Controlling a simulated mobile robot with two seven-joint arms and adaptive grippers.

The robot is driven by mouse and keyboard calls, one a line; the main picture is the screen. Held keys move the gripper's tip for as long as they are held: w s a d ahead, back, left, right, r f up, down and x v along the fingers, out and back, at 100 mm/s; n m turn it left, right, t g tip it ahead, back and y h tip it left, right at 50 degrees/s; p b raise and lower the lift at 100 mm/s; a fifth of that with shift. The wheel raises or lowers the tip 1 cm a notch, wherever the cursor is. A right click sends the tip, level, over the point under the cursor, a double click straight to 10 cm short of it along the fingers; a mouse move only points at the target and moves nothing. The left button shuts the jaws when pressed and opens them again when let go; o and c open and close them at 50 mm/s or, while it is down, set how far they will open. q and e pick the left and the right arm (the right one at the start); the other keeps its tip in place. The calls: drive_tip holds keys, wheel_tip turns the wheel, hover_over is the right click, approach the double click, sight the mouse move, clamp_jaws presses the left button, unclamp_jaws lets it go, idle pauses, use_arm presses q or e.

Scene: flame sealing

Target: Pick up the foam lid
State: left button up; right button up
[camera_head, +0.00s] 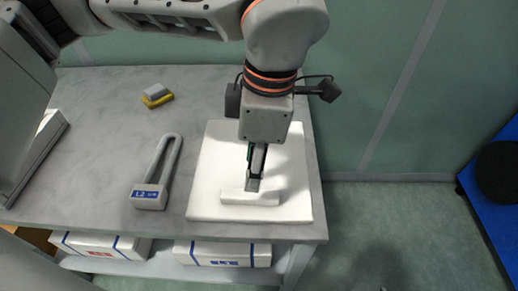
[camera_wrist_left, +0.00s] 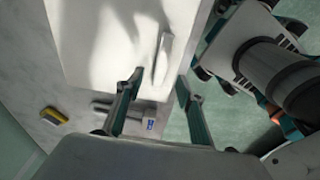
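The foam lid (camera_head: 221,158) looks like a flat white square slab with a raised white bar-shaped handle (camera_head: 236,198) near its front edge. It lies at the right end of the grey table. In the left wrist view the slab (camera_wrist_left: 95,40) fills the upper left and the handle (camera_wrist_left: 163,58) stands near its right edge. My left gripper (camera_head: 254,184) points down over the slab, at the handle's middle. In the left wrist view my left gripper (camera_wrist_left: 160,88) has its fingers spread, with the handle in line with the gap; contact cannot be told. My right gripper is not in view.
A grey looped tool (camera_head: 150,195) with a blue label lies left of the slab. A yellow-grey sponge (camera_head: 157,96) lies farther back. White boxes (camera_head: 222,254) with blue stripes sit on the lower shelf. The table's right edge is close to the slab.

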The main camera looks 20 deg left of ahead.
sight(249, 194)
use_arm(q)
drive_tip(key=shift+s+f, duration=0.1)
drive_tip(key=shift+f, duration=0.4)
drive_tip(key=f, duration=0.2)
drive_tip(key=f+b, duration=0.1)
drive_tip(key=f, duration=0.3)
drive_tip(key=shift+s+a+b, duration=0.25)
drive_tip(key=shift+a+b, duration=0.05)
drive_tip(key=shift+b, duration=0.05)
drive_tip(key=shift+f, duration=0.35)
clamp_jaws()
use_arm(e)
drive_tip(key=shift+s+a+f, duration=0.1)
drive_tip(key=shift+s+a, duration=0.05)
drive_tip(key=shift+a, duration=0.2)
